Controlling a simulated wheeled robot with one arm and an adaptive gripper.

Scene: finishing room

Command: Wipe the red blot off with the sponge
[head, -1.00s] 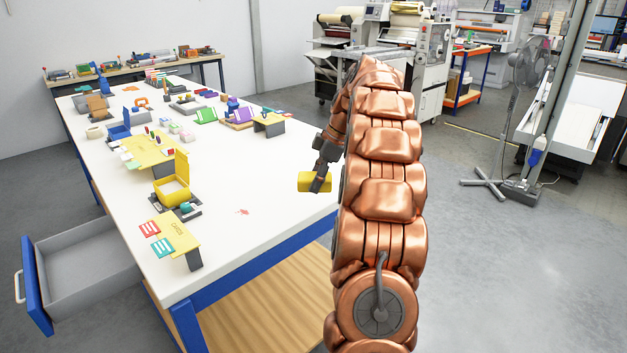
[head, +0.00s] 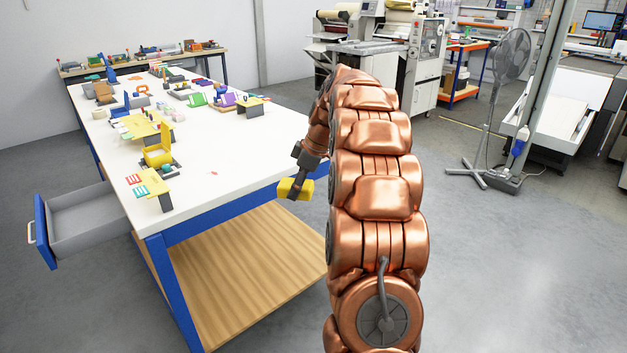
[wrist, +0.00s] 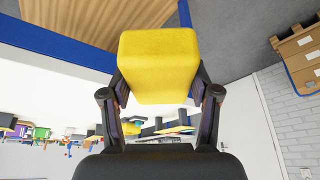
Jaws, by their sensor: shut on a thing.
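My gripper (head: 297,187) is shut on the yellow sponge (head: 286,187), held near the right edge of the white table (head: 235,150). In the wrist view the sponge (wrist: 158,62) sits between both fingers of my gripper (wrist: 160,95). The red blot (head: 214,173) is a small mark on the bare tabletop, left of the sponge and apart from it. The blot cannot be made out in the wrist view.
A yellow stand (head: 152,182) with coloured cards and an open yellow box (head: 158,155) stand left of the blot. An open drawer (head: 85,218) sticks out at the table's left. Many small items crowd the far tabletop. A fan (head: 510,55) stands on the floor at right.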

